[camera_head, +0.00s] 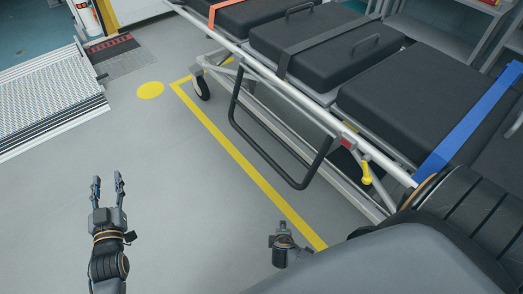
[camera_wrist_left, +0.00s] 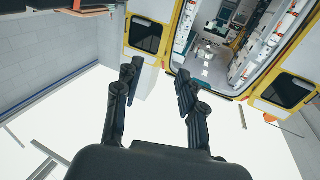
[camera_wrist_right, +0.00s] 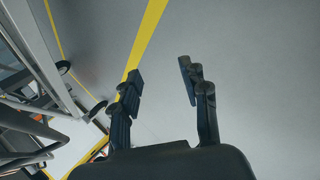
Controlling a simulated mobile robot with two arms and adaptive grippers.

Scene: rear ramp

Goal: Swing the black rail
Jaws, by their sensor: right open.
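The black rail (camera_head: 262,154) is a U-shaped bar on the near side of the stretcher (camera_head: 288,91). It hangs below the silver side frame in the head view. My left gripper (camera_head: 107,182) is open and empty over the floor, well left of the rail; its open fingers also show in the left wrist view (camera_wrist_left: 155,85). My right gripper (camera_wrist_right: 160,76) is open and empty over the floor in the right wrist view, with stretcher parts at the left. In the head view my right arm covers the lower right corner, and I cannot make out that gripper's fingers.
The stretcher has black cushions, an orange strap, a blue strap (camera_head: 462,125) and a yellow lever (camera_head: 366,173). A metal ramp (camera_head: 50,95) lies at the far left. A yellow floor line (camera_head: 235,152) runs beside the stretcher. Grey floor left of it is clear.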

